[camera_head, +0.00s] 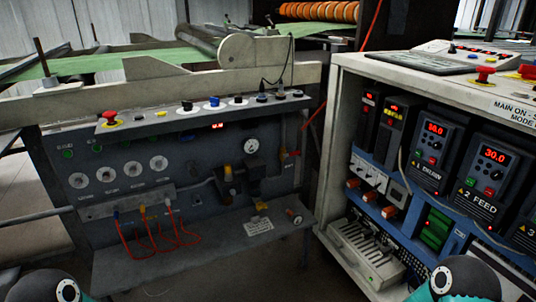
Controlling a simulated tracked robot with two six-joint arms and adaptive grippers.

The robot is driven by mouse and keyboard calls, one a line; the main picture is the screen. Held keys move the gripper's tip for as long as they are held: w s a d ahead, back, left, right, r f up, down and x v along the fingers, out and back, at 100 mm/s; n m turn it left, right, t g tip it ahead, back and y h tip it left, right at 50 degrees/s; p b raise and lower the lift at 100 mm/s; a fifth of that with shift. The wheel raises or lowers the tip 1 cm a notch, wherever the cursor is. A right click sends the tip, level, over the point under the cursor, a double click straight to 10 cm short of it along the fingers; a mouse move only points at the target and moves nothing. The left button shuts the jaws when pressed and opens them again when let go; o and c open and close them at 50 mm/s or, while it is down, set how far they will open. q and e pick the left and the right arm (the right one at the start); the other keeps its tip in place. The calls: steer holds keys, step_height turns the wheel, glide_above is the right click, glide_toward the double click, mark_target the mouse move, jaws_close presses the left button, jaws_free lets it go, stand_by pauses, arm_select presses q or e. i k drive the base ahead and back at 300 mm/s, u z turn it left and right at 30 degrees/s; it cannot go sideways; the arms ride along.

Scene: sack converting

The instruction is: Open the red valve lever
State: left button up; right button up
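The red valve lever (293,154) is small and sits at the right end of the dark machine panel, on a thin vertical pipe. Its handle appears to point sideways, across the pipe. A round pressure gauge (251,146) and a regulator with yellow parts are to its left. Nothing touches the lever. Only rounded teal and black parts of my arms show at the bottom left and bottom right corners. Neither of my grippers is in view, so their fingers cannot be seen.
A grey shelf (150,262) with red cables juts out below the panel. A second small gauge (294,216) is below the lever. An open white cabinet (331,150) with drives stands close on the right. A red emergency stop (110,117) tops the panel.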

mark_target(297, 152)
steer(key=u, duration=0.15)
steer(key=i, duration=1)
steer(key=z, duration=0.05)
